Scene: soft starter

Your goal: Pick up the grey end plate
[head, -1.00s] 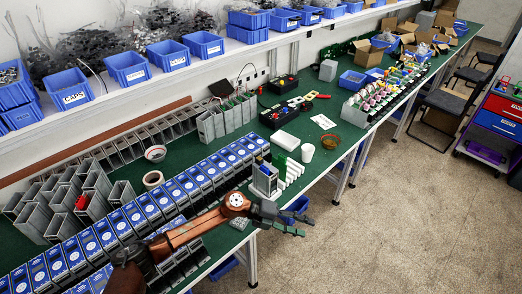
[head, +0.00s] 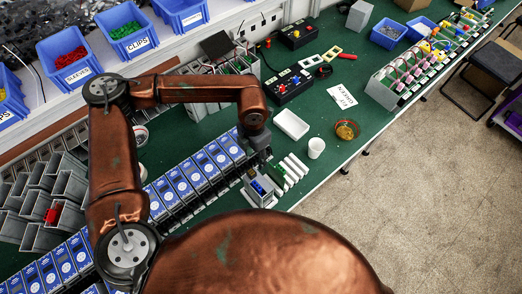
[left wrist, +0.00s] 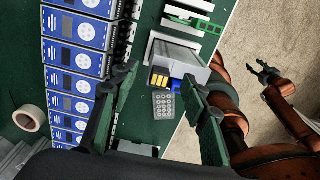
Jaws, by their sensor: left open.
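A light grey housing (left wrist: 178,62) stands open-topped between my left fingers in the left wrist view, with yellow and blue parts at its near end. It also shows in the head view (head: 257,190). A small grey plate with rows of round dots (left wrist: 163,106) lies beside it; I cannot tell for certain whether this is the grey end plate. My left gripper (left wrist: 160,84) is open and empty above the housing; in the head view it (head: 263,160) is partly hidden by its wrist. My right gripper (left wrist: 262,72) hangs off to the right over the floor, fingers apart.
A row of blue-fronted units (head: 182,183) runs left of the housing. The green table's front edge is just right of the housing.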

